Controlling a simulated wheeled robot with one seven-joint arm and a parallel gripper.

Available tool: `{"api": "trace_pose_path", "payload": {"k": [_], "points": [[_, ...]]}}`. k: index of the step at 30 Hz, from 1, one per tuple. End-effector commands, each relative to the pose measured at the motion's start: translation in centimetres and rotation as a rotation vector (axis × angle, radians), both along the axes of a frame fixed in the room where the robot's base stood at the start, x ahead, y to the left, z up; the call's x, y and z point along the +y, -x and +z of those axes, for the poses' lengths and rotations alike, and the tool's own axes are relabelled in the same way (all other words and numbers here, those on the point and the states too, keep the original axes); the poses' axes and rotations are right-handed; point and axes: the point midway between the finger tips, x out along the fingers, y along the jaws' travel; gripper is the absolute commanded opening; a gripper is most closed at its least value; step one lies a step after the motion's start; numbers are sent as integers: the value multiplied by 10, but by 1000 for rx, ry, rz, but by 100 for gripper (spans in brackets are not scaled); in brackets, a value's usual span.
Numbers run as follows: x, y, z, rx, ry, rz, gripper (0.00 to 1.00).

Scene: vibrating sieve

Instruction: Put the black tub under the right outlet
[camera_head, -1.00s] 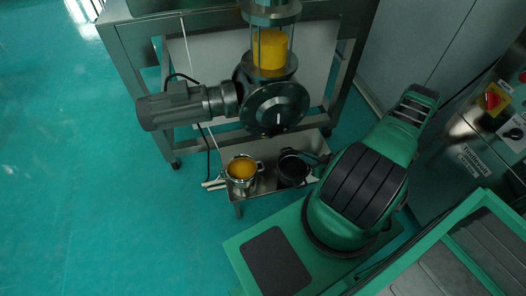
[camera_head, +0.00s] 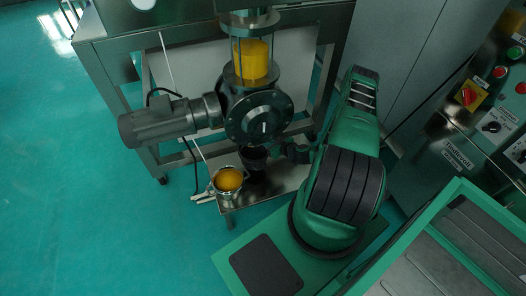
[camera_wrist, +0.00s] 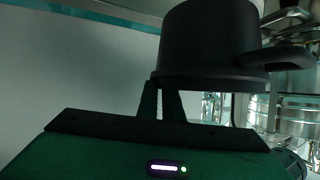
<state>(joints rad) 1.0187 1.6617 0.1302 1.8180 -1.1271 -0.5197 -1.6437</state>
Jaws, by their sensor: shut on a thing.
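The black tub (camera_head: 254,157) is in the head view, just below the round steel flange of the valve (camera_head: 259,118) and partly hidden by it. It looks raised above the low steel shelf (camera_head: 280,182). My gripper (camera_head: 284,153) reaches in from the right and is shut on the tub. In the wrist view the tub (camera_wrist: 208,40) fills the top middle, with a handle at its right. My gripper's fingers (camera_wrist: 162,103) are close together against it. The valve sits under a clear tube with yellow material (camera_head: 252,62). The outlet's mouth is hidden.
A steel pot (camera_head: 228,182) of yellow material stands on the shelf, left of and in front of the tub. A grey motor (camera_head: 158,122) juts left from the valve. A control panel (camera_head: 490,110) stands at the right. The floor at the left is clear.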

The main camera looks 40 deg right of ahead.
Motion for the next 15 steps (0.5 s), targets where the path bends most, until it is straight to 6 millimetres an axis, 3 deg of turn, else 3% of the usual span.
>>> {"api": "trace_pose_path", "payload": {"k": [15], "points": [[1,-4,-57,-1,-1,-1,0]]}}
